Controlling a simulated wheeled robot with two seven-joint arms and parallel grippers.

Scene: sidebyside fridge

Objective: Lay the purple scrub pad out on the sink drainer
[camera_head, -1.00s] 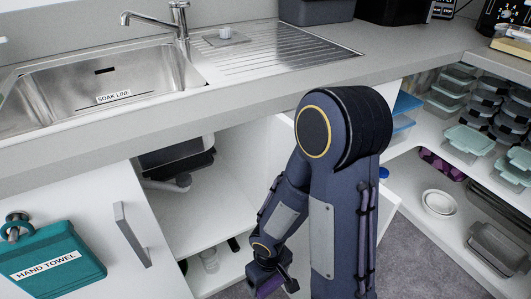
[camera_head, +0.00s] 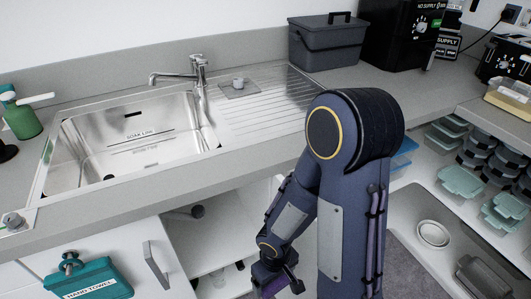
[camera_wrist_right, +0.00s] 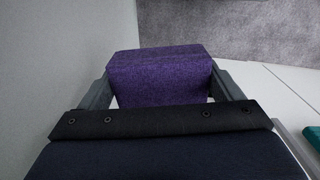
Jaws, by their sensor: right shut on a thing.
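The purple scrub pad (camera_wrist_right: 160,75) is between the fingers of my right gripper (camera_wrist_right: 158,90) in the right wrist view, and the gripper is shut on it. In the head view the right gripper (camera_head: 274,280) hangs low in front of the cabinet, and a bit of purple shows at it near the bottom edge. The ribbed steel sink drainer (camera_head: 270,108) lies to the right of the basin, higher than the gripper and behind it. A small plate with a knob (camera_head: 239,86) sits on the drainer's back left part. My left gripper is not in view.
The sink basin (camera_head: 130,145) and tap (camera_head: 190,72) are left of the drainer. A grey lidded bin (camera_head: 327,42) stands behind it. An open cabinet (camera_head: 215,235) is below the counter.

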